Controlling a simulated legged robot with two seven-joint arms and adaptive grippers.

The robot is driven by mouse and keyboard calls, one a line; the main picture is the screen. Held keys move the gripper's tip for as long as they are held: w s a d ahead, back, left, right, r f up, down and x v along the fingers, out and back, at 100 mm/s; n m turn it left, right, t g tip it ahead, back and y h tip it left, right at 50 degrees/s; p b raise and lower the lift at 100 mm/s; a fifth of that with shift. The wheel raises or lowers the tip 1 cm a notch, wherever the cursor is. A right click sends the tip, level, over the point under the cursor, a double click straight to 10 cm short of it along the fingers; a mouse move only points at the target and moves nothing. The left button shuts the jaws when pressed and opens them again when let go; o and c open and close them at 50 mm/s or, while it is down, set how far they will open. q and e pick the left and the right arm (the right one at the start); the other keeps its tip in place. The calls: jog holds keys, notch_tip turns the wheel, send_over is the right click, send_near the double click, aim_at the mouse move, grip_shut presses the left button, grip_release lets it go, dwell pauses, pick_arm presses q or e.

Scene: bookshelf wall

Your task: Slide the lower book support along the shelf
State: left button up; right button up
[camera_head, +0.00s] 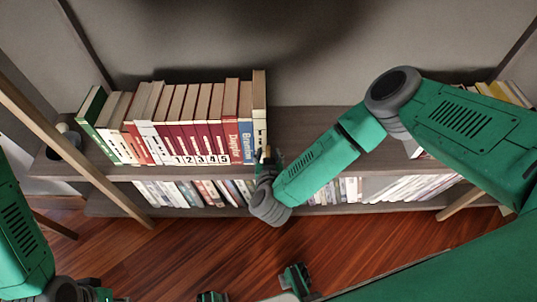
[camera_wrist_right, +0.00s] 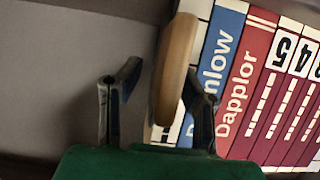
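A tan, rounded wooden book support (camera_wrist_right: 177,60) stands at the end of the book row in the right wrist view. In the head view only a small tan piece of it (camera_head: 267,154) shows beside my right gripper (camera_head: 265,170). In the wrist view my right gripper (camera_wrist_right: 157,108) is open, one finger on each side of the support. The left finger is over bare shelf, the right one in front of the books; contact cannot be told. The support's lower part is hidden.
A row of upright books (camera_head: 190,125) fills the shelf left of my right gripper. The shelf (camera_head: 300,122) is bare to the right, partly behind my right arm. More books (camera_head: 190,193) stand on the level below. A slanted wooden post (camera_head: 70,150) crosses at left.

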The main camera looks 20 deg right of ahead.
pick_arm(q)
jog(key=shift+a, duration=0.1)
pick_arm(e)
jog(key=shift+a, duration=0.1)
